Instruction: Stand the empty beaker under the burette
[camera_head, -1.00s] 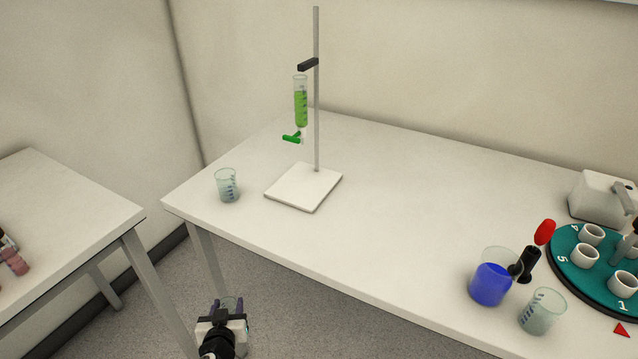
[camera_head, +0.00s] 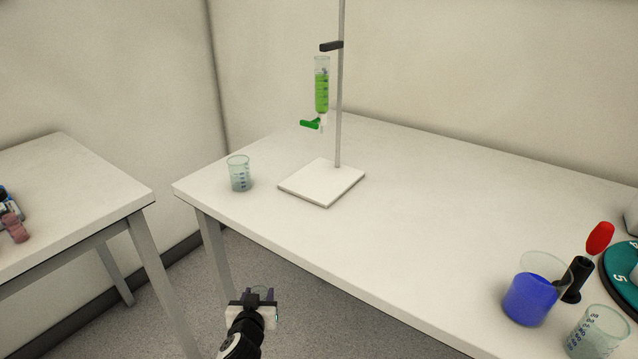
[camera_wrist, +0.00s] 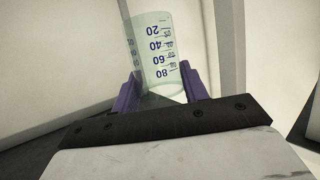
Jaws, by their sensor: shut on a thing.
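My gripper (camera_head: 259,296) is low in front of the table's front edge in the head view, away from the burette. In the wrist view its purple fingers (camera_wrist: 160,92) are shut on a clear beaker (camera_wrist: 152,45) with printed graduations; the beaker looks empty. In the head view my gripper mostly hides this beaker. The burette (camera_head: 321,92) holds green liquid and has a green stopcock (camera_head: 311,124). It is clamped to a stand with a white base plate (camera_head: 322,183). The base plate is bare under the burette.
Another clear beaker (camera_head: 240,174) stands on the table (camera_head: 400,235) left of the base plate. At the right are a beaker of blue liquid (camera_head: 529,299), a clear beaker (camera_head: 597,335), a black holder with a red top (camera_head: 600,238) and a teal carousel (camera_head: 625,290). The table's middle is clear.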

